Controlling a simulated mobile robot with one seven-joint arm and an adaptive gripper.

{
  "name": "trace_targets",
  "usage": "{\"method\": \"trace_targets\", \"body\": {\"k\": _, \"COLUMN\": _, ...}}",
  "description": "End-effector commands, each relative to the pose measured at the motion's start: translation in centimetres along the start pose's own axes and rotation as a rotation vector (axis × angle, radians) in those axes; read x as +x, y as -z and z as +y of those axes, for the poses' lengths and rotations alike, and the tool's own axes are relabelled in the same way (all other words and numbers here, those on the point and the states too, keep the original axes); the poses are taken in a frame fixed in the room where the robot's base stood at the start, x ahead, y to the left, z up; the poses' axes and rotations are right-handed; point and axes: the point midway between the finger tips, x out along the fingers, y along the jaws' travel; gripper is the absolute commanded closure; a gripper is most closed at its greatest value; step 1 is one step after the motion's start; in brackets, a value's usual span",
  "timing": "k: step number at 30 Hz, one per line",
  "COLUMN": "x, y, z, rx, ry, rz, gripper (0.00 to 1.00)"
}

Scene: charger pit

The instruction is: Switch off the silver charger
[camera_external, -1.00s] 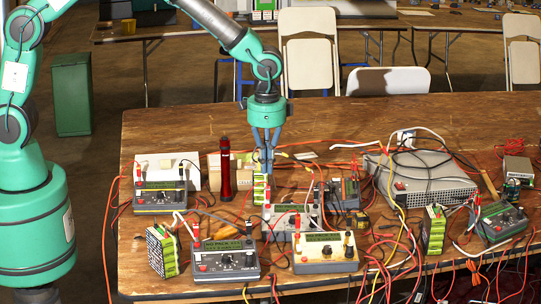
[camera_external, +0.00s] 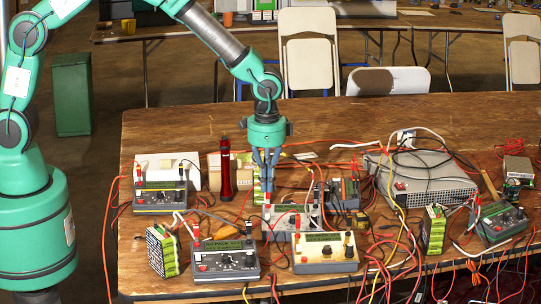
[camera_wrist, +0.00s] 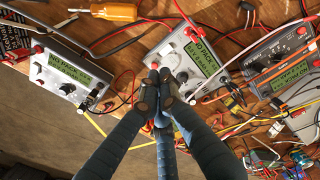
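Several boxed chargers with lit screens stand on the wooden table. A pale silver-grey one (camera_external: 291,232) is at the middle, with red knobs and leads on it. Light grey chargers also show in the wrist view, one at centre (camera_wrist: 196,76) and one at left (camera_wrist: 62,72). I cannot tell for sure which is the silver charger of the task. My gripper (camera_external: 268,190) points down just behind and left of the middle charger. In the wrist view its fingertips (camera_wrist: 160,88) are close together, in front of the centre charger's near edge. Nothing shows between them; contact cannot be told.
A cream charger (camera_external: 325,264) and a grey charger (camera_external: 225,270) stand at the front edge. A red tube (camera_external: 226,170) stands upright left of my gripper. A large grey power unit (camera_external: 430,185) is at right. Loose cables cross the table. The back of the table is mostly clear.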

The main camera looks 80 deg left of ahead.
Motion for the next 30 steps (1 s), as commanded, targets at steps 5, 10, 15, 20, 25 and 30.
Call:
{"method": "trace_targets", "body": {"k": 5, "x": 3.2, "y": 0.0, "z": 0.0, "rx": 0.000, "ry": 0.000, "rz": -0.001, "gripper": 1.00}}
{"method": "trace_targets", "body": {"k": 10, "x": 5.8, "y": 0.0, "z": 0.0, "rx": 0.000, "ry": 0.000, "rz": 0.000, "gripper": 1.00}}
{"method": "trace_targets", "body": {"k": 15, "x": 7.5, "y": 0.0, "z": 0.0, "rx": 0.000, "ry": 0.000, "rz": 0.001, "gripper": 1.00}}
{"method": "trace_targets", "body": {"k": 20, "x": 8.3, "y": 0.1, "z": 0.0, "rx": 0.000, "ry": 0.000, "rz": 0.001, "gripper": 1.00}}
{"method": "trace_targets", "body": {"k": 25, "x": 8.4, "y": 0.1, "z": 0.0, "rx": 0.000, "ry": 0.000, "rz": 0.002, "gripper": 1.00}}
{"method": "trace_targets", "body": {"k": 30, "x": 8.4, "y": 0.1, "z": 0.0, "rx": 0.000, "ry": 0.000, "rz": 0.001, "gripper": 1.00}}
